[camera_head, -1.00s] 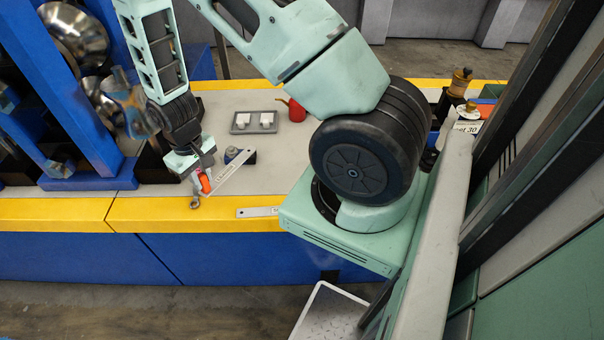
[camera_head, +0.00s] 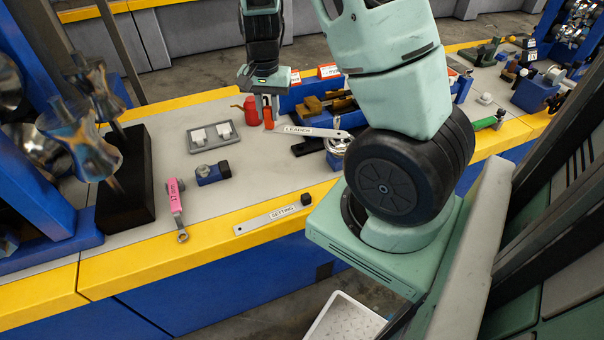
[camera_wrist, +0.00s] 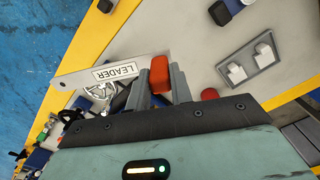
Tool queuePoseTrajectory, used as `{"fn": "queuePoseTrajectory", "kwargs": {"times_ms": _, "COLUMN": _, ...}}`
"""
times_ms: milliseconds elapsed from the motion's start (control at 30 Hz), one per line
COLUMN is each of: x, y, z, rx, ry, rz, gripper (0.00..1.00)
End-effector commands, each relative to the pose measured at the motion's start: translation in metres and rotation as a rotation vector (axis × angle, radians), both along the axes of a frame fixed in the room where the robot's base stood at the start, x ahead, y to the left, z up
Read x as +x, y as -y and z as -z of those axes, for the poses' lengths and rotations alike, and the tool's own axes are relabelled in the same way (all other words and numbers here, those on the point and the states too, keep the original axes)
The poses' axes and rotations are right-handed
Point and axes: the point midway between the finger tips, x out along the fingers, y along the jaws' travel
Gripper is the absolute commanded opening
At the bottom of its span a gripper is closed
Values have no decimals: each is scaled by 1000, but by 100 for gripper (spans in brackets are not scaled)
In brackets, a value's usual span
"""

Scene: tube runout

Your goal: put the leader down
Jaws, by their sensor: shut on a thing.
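The leader (camera_head: 313,131) is a pale flat strip marked LEADER with an orange-red handle. It also shows in the wrist view (camera_wrist: 110,71). My gripper (camera_head: 267,104) is shut on the handle, which sits between the two fingers in the wrist view (camera_wrist: 160,85). The strip points right in the head view, over the rear part of the grey bench. Whether it touches anything below cannot be told. A similar strip marked SETTING (camera_head: 270,219) lies at the yellow front edge.
A grey tray (camera_head: 195,150) with two white pieces and a red can (camera_head: 250,112) stand left of my gripper. A blue bin (camera_head: 292,102) with brown items is close on the right. A blue block (camera_head: 211,173) and pink-handled tool (camera_head: 176,196) lie nearer. Bare bench separates them.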

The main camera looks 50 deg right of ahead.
Motion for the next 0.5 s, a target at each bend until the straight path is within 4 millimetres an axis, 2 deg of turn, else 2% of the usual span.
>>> {"fn": "queuePoseTrajectory", "kwargs": {"times_ms": 300, "x": -2, "y": 1, "z": 80, "rx": 2, "ry": -8, "rz": 2, "gripper": 0}}
{"fn": "queuePoseTrajectory", "kwargs": {"times_ms": 500, "x": -1, "y": 0, "z": 118, "rx": 1, "ry": -4, "rz": 0, "gripper": 0}}
